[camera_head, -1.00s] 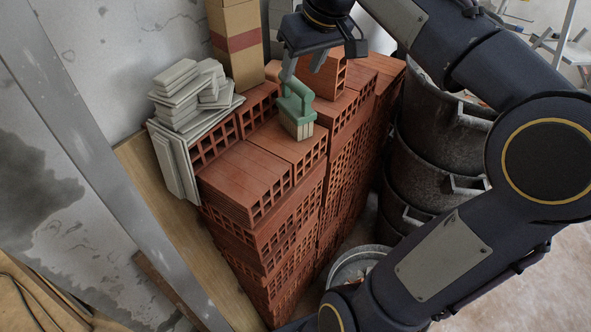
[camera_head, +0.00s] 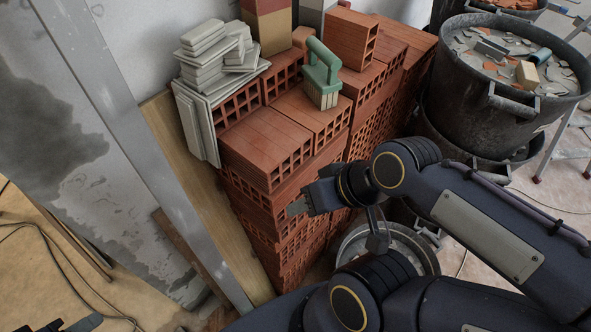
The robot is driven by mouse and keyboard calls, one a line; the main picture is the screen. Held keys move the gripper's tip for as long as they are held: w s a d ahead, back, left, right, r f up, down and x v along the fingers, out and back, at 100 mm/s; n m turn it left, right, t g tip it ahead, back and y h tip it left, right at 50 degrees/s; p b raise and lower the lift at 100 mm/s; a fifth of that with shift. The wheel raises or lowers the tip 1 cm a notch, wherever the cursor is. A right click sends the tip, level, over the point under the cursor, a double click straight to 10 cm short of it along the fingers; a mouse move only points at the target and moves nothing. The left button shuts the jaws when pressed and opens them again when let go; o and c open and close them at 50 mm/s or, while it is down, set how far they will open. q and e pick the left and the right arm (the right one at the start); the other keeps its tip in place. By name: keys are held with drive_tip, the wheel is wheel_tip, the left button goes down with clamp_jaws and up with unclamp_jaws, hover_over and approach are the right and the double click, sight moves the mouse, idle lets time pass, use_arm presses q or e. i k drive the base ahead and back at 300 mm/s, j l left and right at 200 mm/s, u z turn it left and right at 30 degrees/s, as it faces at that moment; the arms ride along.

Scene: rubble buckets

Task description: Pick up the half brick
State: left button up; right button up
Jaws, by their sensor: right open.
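A short hollow red brick (camera_head: 345,38), which looks like the half brick, lies on top of the brick stack (camera_head: 262,148) at the back, its holes facing right. My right gripper (camera_head: 298,206) is in front of the stack's side face, well below and nearer than the short brick. It is open and holds nothing that I can see; its far finger is mostly hidden. Part of my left gripper (camera_head: 82,323) shows at the bottom left edge, cut off, so its jaws cannot be judged.
A green-handled brush (camera_head: 322,65) stands on the stack, in front of the short brick. Grey tile pieces (camera_head: 215,45) and a cardboard box (camera_head: 272,25) are beside it. A black bucket of rubble (camera_head: 470,100) stands right. Another bucket (camera_head: 425,250) is low behind my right arm.

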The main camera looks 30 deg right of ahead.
sight(352, 35)
drive_tip(key=k+j+z, duration=0.1)
drive_tip(key=z, duration=1.35)
